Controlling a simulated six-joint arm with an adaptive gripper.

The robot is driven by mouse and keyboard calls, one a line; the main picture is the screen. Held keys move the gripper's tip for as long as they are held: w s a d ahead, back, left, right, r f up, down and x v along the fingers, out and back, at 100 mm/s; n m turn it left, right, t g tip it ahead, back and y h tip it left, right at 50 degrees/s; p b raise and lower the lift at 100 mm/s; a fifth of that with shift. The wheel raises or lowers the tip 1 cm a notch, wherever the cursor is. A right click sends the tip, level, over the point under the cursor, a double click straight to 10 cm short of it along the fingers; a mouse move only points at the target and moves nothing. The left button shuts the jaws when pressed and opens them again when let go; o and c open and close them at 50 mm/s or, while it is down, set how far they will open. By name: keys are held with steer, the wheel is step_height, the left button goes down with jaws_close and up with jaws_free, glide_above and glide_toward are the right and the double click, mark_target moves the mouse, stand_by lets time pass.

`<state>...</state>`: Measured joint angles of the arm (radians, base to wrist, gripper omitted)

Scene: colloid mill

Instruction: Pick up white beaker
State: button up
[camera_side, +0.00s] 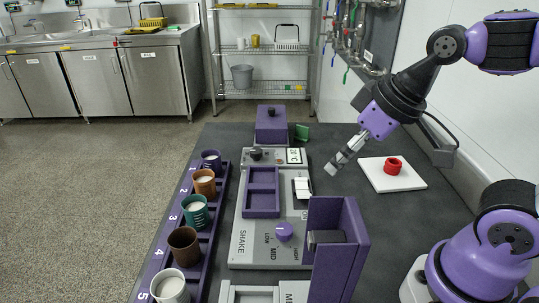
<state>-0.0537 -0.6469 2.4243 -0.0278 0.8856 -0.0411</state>
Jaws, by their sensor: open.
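The white beaker (170,287) stands upright in the slot marked 5, at the near end of the purple rack (205,262) on the left of the table. It is partly cut off by the bottom edge of the view and has whitish contents. My gripper (333,168) is open and empty. It hangs tilted in the air above the table, to the right of the shaker machine and far up and right of the white beaker.
The rack also holds brown (184,247), teal (196,214), orange (205,183) and purple (211,160) cups. A grey shaker machine (240,243) and a tall purple housing (351,250) stand mid-table. A red ring (393,165) lies on a white plate (409,181) at right.

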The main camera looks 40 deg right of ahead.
steer(key=w+a+n+y, duration=0.2)
steer(key=w+a+n, duration=0.25)
steer(key=a, duration=0.25)
steer(key=n+g+y, duration=0.2)
steer(key=n+g, duration=0.2)
steer(key=n, duration=0.5)
glide_above(171, 289)
steer(key=s+d, duration=0.2)
steer(key=s, duration=0.1)
steer(key=f, duration=1)
steer(key=shift+a+f, duration=0.2)
steer(key=shift+m, duration=0.25)
steer(key=x, duration=0.6)
steer(key=shift+w+d+f, duration=0.1)
steer(key=shift+w+d, duration=0.05)
steer(key=shift+w, duration=0.05)
steer(key=c, duration=1.3)
